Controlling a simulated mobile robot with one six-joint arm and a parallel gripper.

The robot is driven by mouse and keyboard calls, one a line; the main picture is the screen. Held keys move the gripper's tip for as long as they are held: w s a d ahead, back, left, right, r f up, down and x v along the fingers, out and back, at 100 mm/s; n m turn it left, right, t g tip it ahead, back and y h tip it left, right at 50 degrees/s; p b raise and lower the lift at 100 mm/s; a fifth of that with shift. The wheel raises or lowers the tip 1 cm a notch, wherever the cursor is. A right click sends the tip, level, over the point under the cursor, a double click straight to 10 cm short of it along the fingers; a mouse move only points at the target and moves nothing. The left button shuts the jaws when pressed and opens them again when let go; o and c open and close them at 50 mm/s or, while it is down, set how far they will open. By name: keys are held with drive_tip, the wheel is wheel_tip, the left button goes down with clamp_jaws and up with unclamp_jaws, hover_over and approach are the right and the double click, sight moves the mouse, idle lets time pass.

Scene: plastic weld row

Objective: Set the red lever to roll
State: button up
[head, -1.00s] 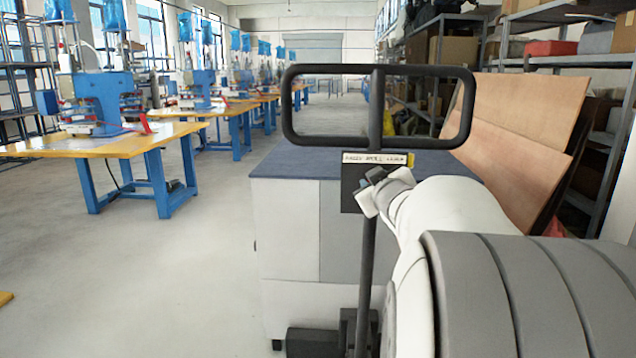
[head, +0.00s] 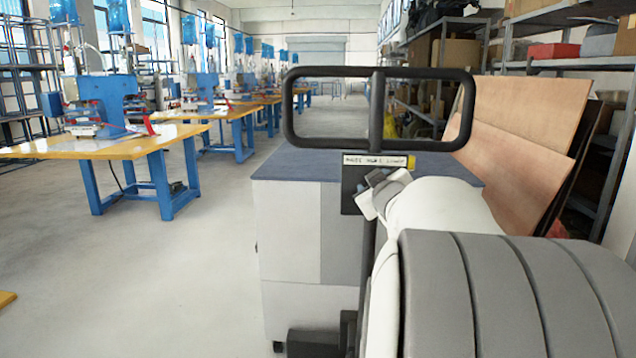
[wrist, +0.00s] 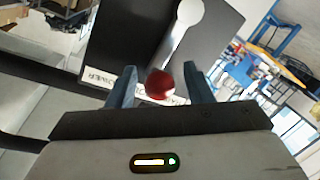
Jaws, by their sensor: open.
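The red lever shows in the wrist view as a silver arm with a round red knob (wrist: 160,84) at its end, on a black plate (wrist: 135,35). The arm runs from a round silver pivot at the top down to the knob. My gripper (wrist: 160,69) is open, one blue-grey finger on each side of the knob. I cannot tell whether either finger touches it. White labels lie by the knob; one seems to read LOWER, upside down, and the other is partly covered. In the head view, my arm hides the lever and fingers; the labelled control plate (head: 378,161) shows.
A black loop handle (head: 378,72) stands above the control plate. Brown boards (head: 525,110) lean at the right. Yellow-topped work tables (head: 110,148) stand left, with open floor between.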

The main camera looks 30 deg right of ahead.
drive_tip(key=f+p+v, duration=0.1)
drive_tip(key=p+v, duration=0.1)
drive_tip(key=v, duration=0.5)
drive_tip(key=shift+s+r+p, duration=0.35)
drive_tip(key=shift+s+r, duration=0.05)
drive_tip(key=shift+r, duration=0.05)
drive_tip(key=shift+a+r, duration=0.1)
drive_tip(key=shift+a, duration=0.1)
